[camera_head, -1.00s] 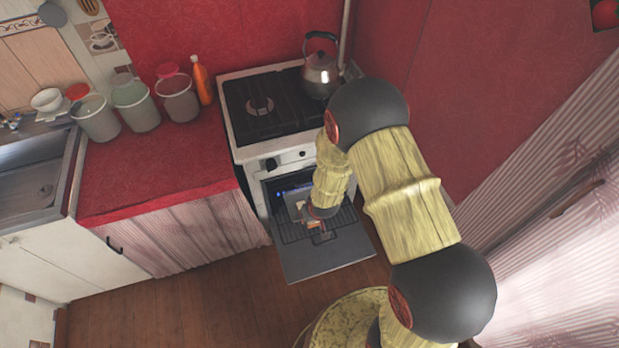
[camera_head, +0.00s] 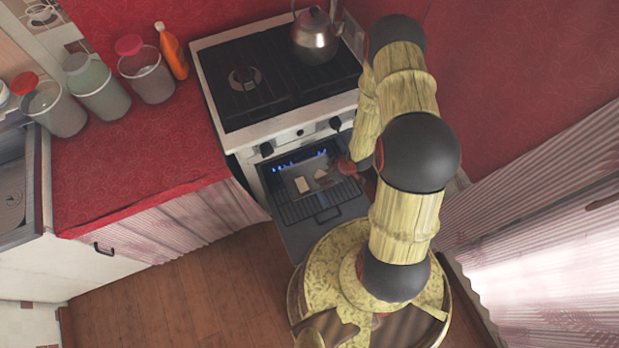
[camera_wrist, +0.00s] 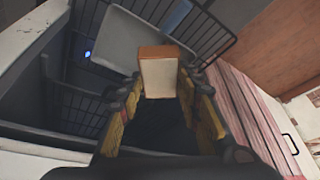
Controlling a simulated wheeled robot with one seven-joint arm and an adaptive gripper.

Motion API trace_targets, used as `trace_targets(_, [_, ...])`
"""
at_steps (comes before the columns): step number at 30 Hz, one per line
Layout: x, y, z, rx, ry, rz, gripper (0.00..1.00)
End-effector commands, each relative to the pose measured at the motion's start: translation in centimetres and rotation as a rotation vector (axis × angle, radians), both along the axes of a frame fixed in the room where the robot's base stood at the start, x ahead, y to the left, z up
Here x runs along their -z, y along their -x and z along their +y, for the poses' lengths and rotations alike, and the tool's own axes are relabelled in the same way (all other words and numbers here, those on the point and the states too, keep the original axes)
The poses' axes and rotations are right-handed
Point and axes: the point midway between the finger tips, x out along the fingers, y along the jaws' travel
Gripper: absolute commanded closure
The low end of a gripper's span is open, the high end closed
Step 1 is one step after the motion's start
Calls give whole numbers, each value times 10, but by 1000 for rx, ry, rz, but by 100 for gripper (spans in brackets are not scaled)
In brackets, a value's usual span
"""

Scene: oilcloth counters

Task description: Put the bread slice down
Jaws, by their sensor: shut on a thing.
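The bread slice (camera_wrist: 160,78), pale with a brown crust edge, is between the two fingers of my gripper (camera_wrist: 158,88) in the wrist view. My gripper is shut on it. The grey baking tray (camera_wrist: 140,42) shows beyond the slice; whether the slice touches it I cannot tell. In the head view my gripper reaches in from the right at the open oven (camera_head: 300,165), its fingers partly hidden by my arm. A pale flat piece (camera_head: 302,185) shows over the tray there, probably the same slice.
The wire rack (camera_wrist: 85,105) surrounds the tray. Blue flames (camera_head: 300,160) burn inside the oven. The lowered oven door (camera_head: 300,235) is in front. A kettle (camera_head: 315,35) stands on the stove top. Several lidded jars (camera_head: 97,88) and an orange bottle (camera_head: 172,50) stand on the red counter (camera_head: 140,150).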

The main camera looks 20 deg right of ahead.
Motion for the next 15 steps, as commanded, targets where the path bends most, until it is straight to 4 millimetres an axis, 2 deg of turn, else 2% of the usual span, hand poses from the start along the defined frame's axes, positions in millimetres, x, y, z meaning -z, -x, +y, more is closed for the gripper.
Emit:
trace_targets(1, [12,11,-2,-38,-3,4,85])
trace_targets(3, [21,21,-2,-91,-2,3,85])
trace_targets(8, [32,29,-2,-153,-1,0,85])
trace_targets(11, [39,19,-4,-165,2,-2,85])
trace_targets(15, [53,-11,-11,-163,2,-3,85])
